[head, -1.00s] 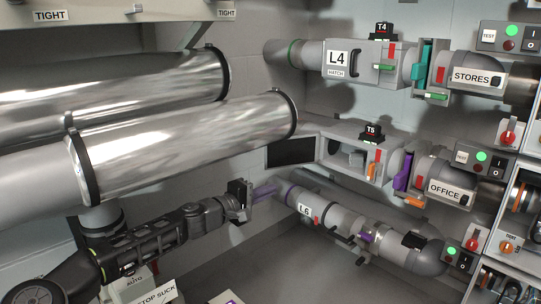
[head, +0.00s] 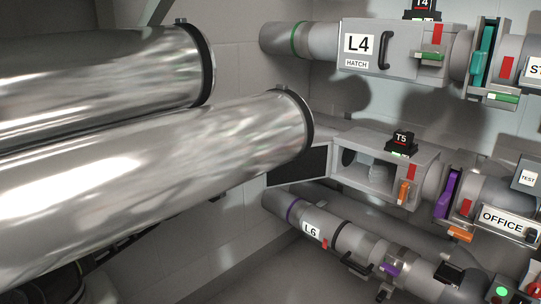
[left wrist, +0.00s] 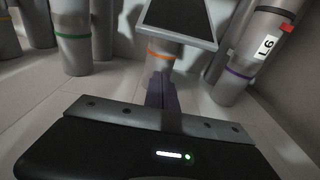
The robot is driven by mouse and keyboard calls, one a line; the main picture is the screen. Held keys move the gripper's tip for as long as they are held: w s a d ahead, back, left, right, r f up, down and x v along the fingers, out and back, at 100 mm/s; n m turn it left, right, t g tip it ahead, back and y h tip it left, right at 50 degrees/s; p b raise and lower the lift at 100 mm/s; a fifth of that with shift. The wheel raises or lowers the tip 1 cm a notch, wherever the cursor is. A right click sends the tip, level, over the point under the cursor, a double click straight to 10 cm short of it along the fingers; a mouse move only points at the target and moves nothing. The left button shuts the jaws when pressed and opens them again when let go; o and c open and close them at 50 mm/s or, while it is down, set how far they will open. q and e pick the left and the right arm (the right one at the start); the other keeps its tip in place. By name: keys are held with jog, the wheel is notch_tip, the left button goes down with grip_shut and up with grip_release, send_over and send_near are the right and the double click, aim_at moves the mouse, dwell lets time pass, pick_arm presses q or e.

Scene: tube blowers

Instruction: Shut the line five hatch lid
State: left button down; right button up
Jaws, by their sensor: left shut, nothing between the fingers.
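The line five hatch is the grey box (head: 421,166) under the T5 unit (head: 401,143) in the head view. Its front is open, and a pale rounded object (head: 378,174) shows inside. The hatch lid (head: 300,167) stands swung out to the left, its dark inner panel facing out; a big metal tube partly covers it. In the left wrist view a dark panel with a pale frame, apparently this lid (left wrist: 180,17), is at the top. My left gripper (left wrist: 160,78) is shut and empty, its fingers pointing towards the orange-ringed pipe below the panel. My right gripper is out of view.
Two large shiny tubes (head: 190,150) fill the left of the head view. The L4 hatch (head: 380,48) above is closed. The L6 pipe (head: 350,238) runs below, and also shows in the left wrist view (left wrist: 245,65). An orange handle (head: 404,191) sits by the hatch opening.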

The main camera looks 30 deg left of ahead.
pick_arm(q)
jog(key=p+x, duration=0.6)
jog(key=x, duration=0.4)
jog(key=shift+s+d+b, duration=0.5)
jog(key=shift+d+b, duration=0.2)
jog(key=shift+d, duration=0.15)
jog(key=shift+s+d+b, duration=0.55)
jog(key=shift+d+b, duration=0.15)
jog(key=shift+d, duration=0.1)
